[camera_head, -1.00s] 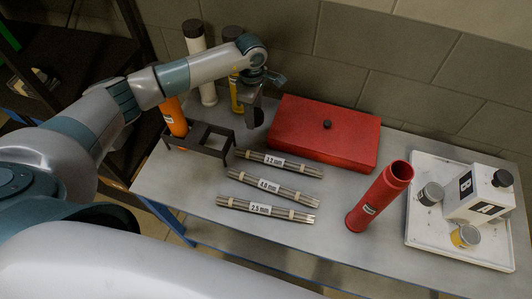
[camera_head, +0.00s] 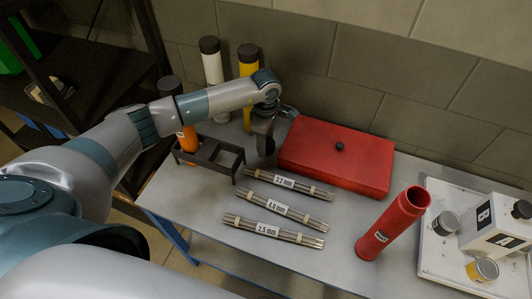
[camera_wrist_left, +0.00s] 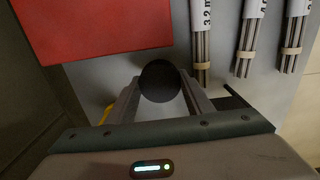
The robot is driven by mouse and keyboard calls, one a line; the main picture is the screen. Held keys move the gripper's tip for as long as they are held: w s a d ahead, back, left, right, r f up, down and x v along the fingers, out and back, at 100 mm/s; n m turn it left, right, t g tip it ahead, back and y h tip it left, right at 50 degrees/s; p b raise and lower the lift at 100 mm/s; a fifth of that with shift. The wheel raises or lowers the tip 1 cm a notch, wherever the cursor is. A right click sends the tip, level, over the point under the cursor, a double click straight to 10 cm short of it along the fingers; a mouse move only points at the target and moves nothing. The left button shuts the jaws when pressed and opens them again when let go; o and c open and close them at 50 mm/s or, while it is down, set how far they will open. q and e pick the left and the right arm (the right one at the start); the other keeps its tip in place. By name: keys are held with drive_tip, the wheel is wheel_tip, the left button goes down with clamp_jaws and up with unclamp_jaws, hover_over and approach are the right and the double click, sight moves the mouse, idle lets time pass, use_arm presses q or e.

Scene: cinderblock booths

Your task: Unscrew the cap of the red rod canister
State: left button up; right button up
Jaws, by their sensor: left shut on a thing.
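The red rod canister (camera_head: 393,228) stands on the right half of the grey table, looking tilted in this view, its open dark mouth showing and no cap on it. My left gripper (camera_head: 264,146) is far from it, near the left end of the red box. In the left wrist view, the gripper's two fingers (camera_wrist_left: 160,88) are shut on a round black cap (camera_wrist_left: 160,80), seen from above with bare table around it. How high the cap is above the table is hard to tell. My right gripper is not in view.
The red box (camera_head: 335,165) lies along the wall. Rod bundles (camera_head: 273,228) lie mid-table. A white tray (camera_head: 445,255) with small cans is at right.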

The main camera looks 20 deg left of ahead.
sight(266, 158)
use_arm(q)
drive_tip(key=shift+f+b, duration=1.15)
drive_tip(key=shift+f, duration=1.3)
drive_tip(key=shift+f, duration=0.15)
drive_tip(key=o, duration=1.2)
drive_tip(key=shift+c, duration=0.2)
